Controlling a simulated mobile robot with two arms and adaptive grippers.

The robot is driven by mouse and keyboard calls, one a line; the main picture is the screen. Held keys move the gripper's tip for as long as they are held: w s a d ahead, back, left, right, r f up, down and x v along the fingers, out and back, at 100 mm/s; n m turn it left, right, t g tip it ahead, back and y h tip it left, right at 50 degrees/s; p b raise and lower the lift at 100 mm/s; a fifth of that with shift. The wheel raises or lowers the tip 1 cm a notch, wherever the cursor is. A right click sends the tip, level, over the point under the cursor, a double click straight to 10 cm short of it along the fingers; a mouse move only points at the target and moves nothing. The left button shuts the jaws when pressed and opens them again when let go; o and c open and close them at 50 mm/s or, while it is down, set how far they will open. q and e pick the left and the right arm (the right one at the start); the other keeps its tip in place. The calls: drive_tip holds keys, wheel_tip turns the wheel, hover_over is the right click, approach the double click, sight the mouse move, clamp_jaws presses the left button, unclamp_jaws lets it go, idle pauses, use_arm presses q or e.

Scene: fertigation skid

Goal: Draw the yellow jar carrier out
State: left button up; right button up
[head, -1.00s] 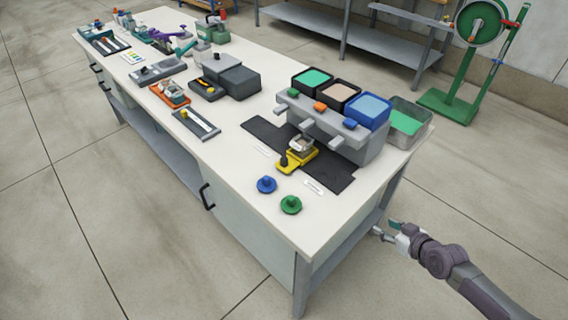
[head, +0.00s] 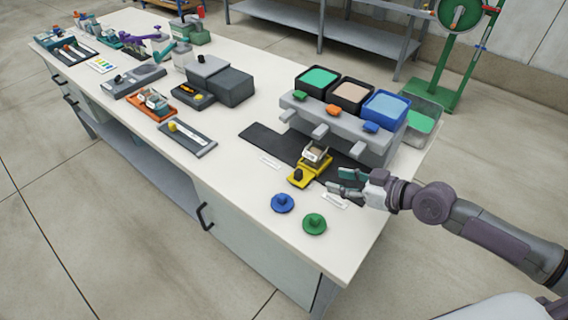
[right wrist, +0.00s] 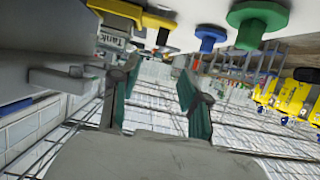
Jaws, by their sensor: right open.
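The yellow jar carrier (head: 302,180) sits on the black mat (head: 262,139) in front of the grey dispenser block. It holds a small jar (head: 317,154) and has a dark knob at its front end. My right gripper (head: 342,181) is open and empty, just right of the carrier and apart from it, near the table's front right. In the right wrist view, the open green-padded fingers (right wrist: 157,88) show with nothing between them. The yellow carrier (right wrist: 125,10) lies beyond them at the top left. My left gripper is not in view.
The grey dispenser block (head: 343,127) with green, tan and blue bins stands behind the carrier. A blue knob (head: 283,203) and a green knob (head: 315,223) lie in front. A grey slotted tray (head: 188,138) is further left.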

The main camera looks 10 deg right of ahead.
sight(301, 172)
drive_tip(key=shift+w+a+f, duration=0.1)
drive_tip(key=shift+w+a, duration=0.25)
drive_tip(key=shift+w, duration=0.05)
drive_tip(key=p+x, duration=0.1)
drive_tip(key=x, duration=0.3)
drive_tip(key=shift+w+a, duration=0.1)
drive_tip(key=p+x, duration=0.1)
drive_tip(key=x, duration=0.7)
drive_tip(key=shift+f, duration=0.15)
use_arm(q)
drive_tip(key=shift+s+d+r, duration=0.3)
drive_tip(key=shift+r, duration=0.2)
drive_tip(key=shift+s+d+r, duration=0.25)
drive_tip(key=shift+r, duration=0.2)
use_arm(e)
drive_tip(key=shift+c, duration=0.2)
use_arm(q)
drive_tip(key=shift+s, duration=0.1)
use_arm(e)
clamp_jaws()
